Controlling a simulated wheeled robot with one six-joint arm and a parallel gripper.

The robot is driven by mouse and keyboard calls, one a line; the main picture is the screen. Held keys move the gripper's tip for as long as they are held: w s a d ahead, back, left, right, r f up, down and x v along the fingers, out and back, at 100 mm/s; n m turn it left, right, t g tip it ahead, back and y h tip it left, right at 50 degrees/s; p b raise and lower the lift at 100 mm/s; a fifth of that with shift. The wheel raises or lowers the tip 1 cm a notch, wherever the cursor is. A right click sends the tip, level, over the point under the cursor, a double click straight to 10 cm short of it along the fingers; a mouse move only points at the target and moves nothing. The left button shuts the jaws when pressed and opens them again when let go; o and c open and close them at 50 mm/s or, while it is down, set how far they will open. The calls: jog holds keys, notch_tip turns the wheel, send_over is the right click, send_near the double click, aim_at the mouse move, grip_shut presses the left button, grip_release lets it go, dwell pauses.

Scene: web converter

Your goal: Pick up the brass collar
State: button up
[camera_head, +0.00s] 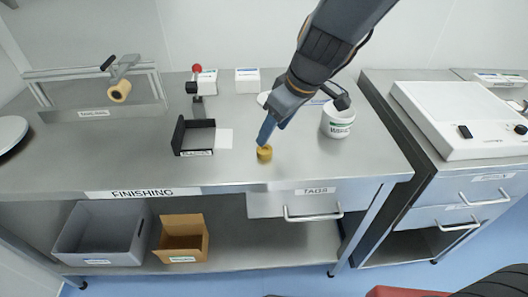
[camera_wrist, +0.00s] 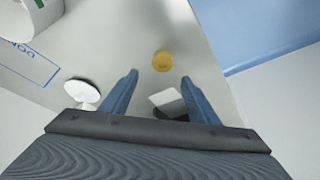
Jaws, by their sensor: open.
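The brass collar (camera_head: 265,153) is a small gold-coloured round piece standing on the steel bench near its front edge. In the wrist view the brass collar (camera_wrist: 162,61) lies just beyond the fingertips, roughly midway between them. My gripper (camera_head: 264,142) comes down from the upper right, with its blue fingertips right by the collar in the head view. In the wrist view my gripper (camera_wrist: 160,77) has its two blue fingers spread apart with nothing held between them. I cannot tell whether a fingertip touches the collar.
A white labelled tub (camera_head: 338,121) stands right of my gripper. A black open tray (camera_head: 180,138) is to the left. White boxes (camera_head: 247,81) and a red-topped post (camera_head: 197,82) stand behind. A drawer (camera_head: 290,203) hangs below the bench edge. Bench around the collar is clear.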

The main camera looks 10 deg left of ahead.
aim_at(265, 149)
jog(key=x, duration=0.7)
jog(key=shift+s+d+f, duration=0.2)
jog(key=shift+s+f, duration=0.1)
jog(key=shift+s, duration=0.05)
